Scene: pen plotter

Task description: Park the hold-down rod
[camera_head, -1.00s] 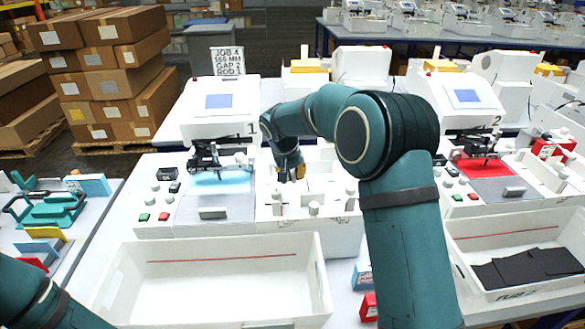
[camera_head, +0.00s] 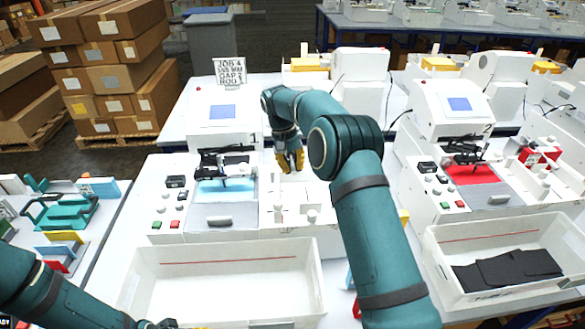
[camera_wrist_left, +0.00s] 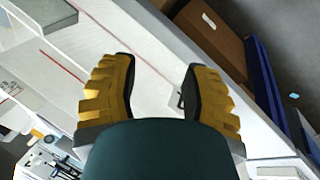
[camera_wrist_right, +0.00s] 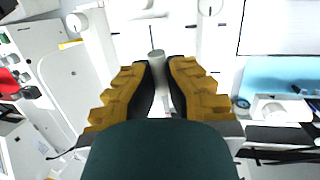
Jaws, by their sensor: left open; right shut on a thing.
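My right gripper (camera_head: 290,161) is over the white fixture panel (camera_head: 296,228) right of plotter 1 (camera_head: 222,122). In the right wrist view its fingertips (camera_wrist_right: 159,72) are closed around a small grey cylinder (camera_wrist_right: 157,58), which looks like the hold-down rod. Most of the rod is hidden by the fingers, and I cannot tell whether its lower end touches anything. Plotter 1 has a light-blue bed (camera_head: 225,190) with a dark pen carriage over it. My left gripper, in the left wrist view (camera_wrist_left: 158,75), is open and empty; only its tip shows at the head view's bottom edge.
Short white posts (camera_head: 312,215) stand on the panel near the right gripper. An empty white tray (camera_head: 228,282) is in front. Plotter 2 (camera_head: 452,108) with a red bed and a tray of black sheets (camera_head: 508,268) are at right. A job card (camera_head: 231,73) stands behind plotter 1.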

